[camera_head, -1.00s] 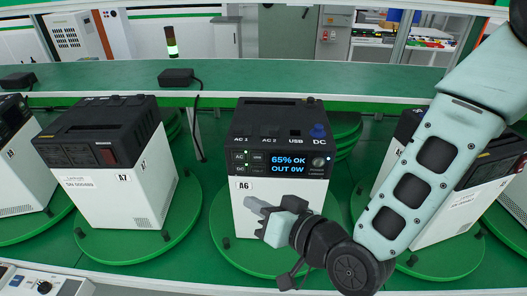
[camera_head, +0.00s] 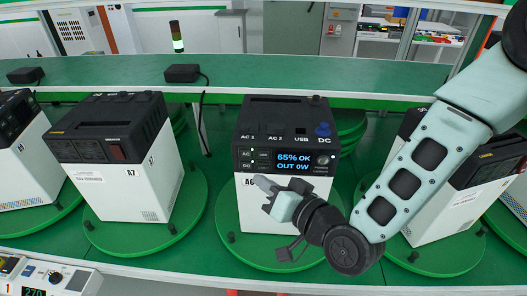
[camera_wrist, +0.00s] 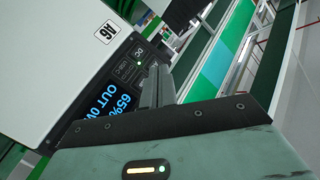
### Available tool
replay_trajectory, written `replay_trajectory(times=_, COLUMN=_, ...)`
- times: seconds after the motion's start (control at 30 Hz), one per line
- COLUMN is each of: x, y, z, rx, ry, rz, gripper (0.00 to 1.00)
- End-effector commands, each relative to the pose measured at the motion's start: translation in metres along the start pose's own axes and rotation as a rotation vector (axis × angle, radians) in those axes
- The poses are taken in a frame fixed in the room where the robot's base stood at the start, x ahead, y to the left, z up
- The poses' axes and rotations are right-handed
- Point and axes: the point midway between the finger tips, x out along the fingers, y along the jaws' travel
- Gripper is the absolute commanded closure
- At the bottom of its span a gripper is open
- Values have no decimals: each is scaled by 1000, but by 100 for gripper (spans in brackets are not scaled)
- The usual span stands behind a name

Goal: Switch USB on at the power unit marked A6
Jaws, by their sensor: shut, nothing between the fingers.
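The power unit marked A6 (camera_head: 279,138) stands upright on a green turntable, white below with a black top and front panel. Its screen (camera_head: 293,162) reads 65% OK, OUT 0W. Small buttons, including AC and DC, sit left of the screen with green lights by them; the USB button (camera_head: 263,155) is in the upper row. The USB port (camera_head: 301,139) label is on the top. My gripper (camera_head: 258,181) is shut and empty, in front of the unit just below the buttons. In the wrist view its fingers (camera_wrist: 150,88) point at the panel and hide part of it; contact cannot be told.
Power unit A7 (camera_head: 112,150) stands on its own turntable to the left. Another unit (camera_head: 465,190) is on the right, partly behind my arm. A green shelf (camera_head: 300,78) with a black adapter (camera_head: 183,73) runs behind. A control box (camera_head: 45,280) is at the front left.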

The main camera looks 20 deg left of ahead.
Motion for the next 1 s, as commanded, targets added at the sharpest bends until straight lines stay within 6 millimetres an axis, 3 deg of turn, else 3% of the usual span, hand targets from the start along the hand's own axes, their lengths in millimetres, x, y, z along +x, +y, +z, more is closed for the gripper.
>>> replay_trajectory(times=0.4, x=32, y=24, z=-23, rx=-1, ry=1, rz=0, gripper=100)
replay_trajectory(times=1.0, x=35, y=26, z=-26, rx=0, ry=0, rz=0, gripper=100)
